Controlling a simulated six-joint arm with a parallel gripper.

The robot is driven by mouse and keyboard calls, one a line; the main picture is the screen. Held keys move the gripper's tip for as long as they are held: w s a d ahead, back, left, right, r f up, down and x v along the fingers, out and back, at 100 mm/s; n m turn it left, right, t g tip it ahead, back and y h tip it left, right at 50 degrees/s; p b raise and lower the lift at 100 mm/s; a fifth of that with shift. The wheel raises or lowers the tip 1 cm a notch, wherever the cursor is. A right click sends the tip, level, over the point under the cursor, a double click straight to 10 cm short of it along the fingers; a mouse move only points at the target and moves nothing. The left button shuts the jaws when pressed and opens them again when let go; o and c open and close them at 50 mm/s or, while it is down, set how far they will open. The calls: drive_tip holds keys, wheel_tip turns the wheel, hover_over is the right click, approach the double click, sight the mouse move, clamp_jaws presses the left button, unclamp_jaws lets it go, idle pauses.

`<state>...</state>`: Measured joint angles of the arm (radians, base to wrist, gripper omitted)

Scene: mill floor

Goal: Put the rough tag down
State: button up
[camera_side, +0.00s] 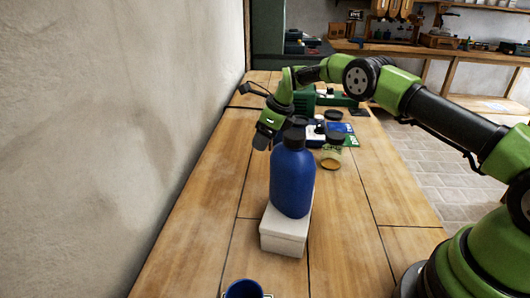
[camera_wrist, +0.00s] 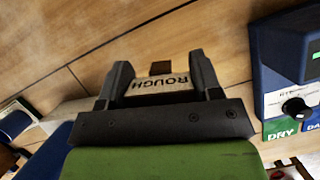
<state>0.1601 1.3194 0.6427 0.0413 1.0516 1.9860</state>
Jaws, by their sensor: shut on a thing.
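The rough tag (camera_wrist: 160,84) is a pale piece with the word ROUGH on it, upside down in the wrist view. My gripper (camera_wrist: 160,70) is shut on it, with a dark finger at each side. A small brown piece shows just beyond the tag; I cannot tell whether it belongs to it. In the side view my gripper (camera_side: 263,138) points down over the wooden bench (camera_side: 215,205), behind and left of a blue bottle. The tag cannot be made out there. I cannot tell whether it touches the bench.
The blue bottle (camera_side: 292,180) stands on a white box (camera_side: 284,236), close to my gripper. A blue device with a knob (camera_wrist: 285,75) and a green DRY label (camera_wrist: 283,128) are at the wrist view's right. A jar (camera_side: 331,157) and a blue cup (camera_side: 244,290) also stand here. The bench's left is clear.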

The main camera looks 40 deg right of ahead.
drive_tip(key=shift+r, duration=1.45)
